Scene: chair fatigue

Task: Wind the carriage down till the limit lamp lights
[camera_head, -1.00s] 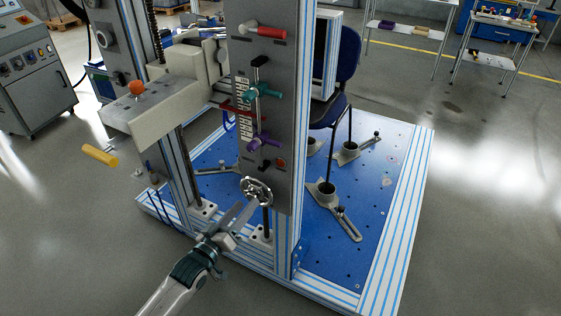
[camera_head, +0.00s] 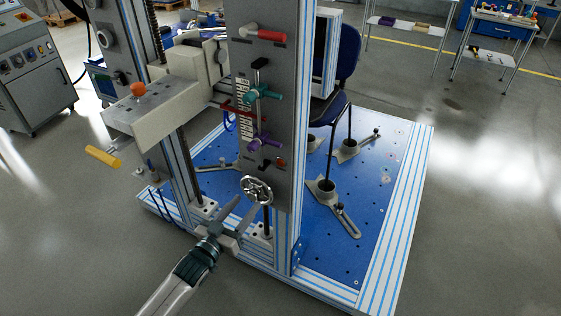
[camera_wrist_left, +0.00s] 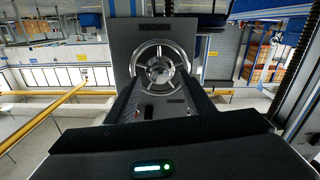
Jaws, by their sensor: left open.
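The handwheel (camera_head: 257,190) is a metal spoked wheel low on the front of the grey upright panel (camera_head: 283,120). The beige carriage (camera_head: 165,108) stands out to the left, with an orange knob (camera_head: 138,90) on top and a yellow handle (camera_head: 103,156) at its outer end. A small red round part (camera_head: 281,164) is on the panel above the wheel; I cannot tell whether it is the limit lamp or lit. My left gripper (camera_head: 241,208) is open just in front of the wheel. In the left wrist view the wheel (camera_wrist_left: 160,72) shows between and beyond the fingers. My right gripper is not seen.
Red (camera_head: 262,34), teal (camera_head: 264,93) and purple (camera_head: 262,143) handles jut from the panel above the wheel. A blue base plate (camera_head: 370,190) with a chair (camera_head: 345,60) is behind. A grey cabinet (camera_head: 32,75) stands far left.

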